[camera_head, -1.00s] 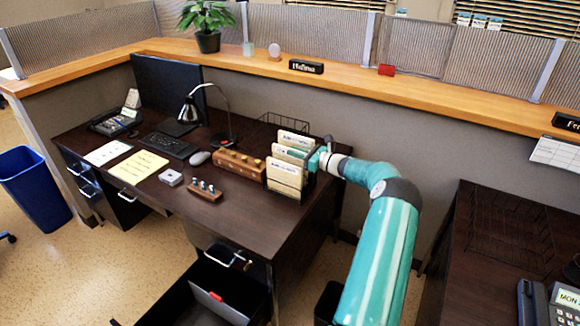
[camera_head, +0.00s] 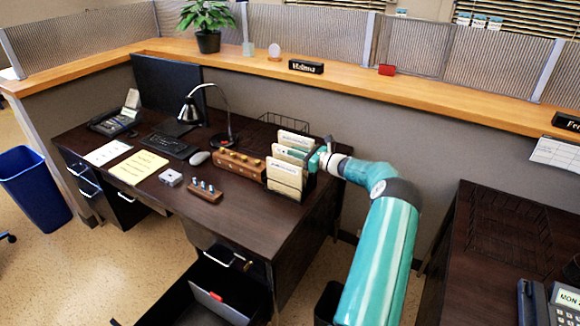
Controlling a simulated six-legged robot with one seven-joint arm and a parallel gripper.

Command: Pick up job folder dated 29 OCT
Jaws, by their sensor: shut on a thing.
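Several cream job folders (camera_head: 285,176) stand upright in a dark rack at the right end of the brown desk (camera_head: 255,222). Their labels are too small for me to read a date. My gripper (camera_head: 312,158) is at the right side of the rack, at the height of the folders' upper part. It is shut on one of the folders in the rack. The fingertips are small and partly hidden among the folders, so I cannot tell which one is held.
A wooden block with knobs (camera_head: 239,164) stands left of the rack. Behind it are a desk lamp (camera_head: 192,108) and a wire tray (camera_head: 284,122). A drawer (camera_head: 215,290) is open below the desk. A second desk (camera_head: 490,235) stands at right.

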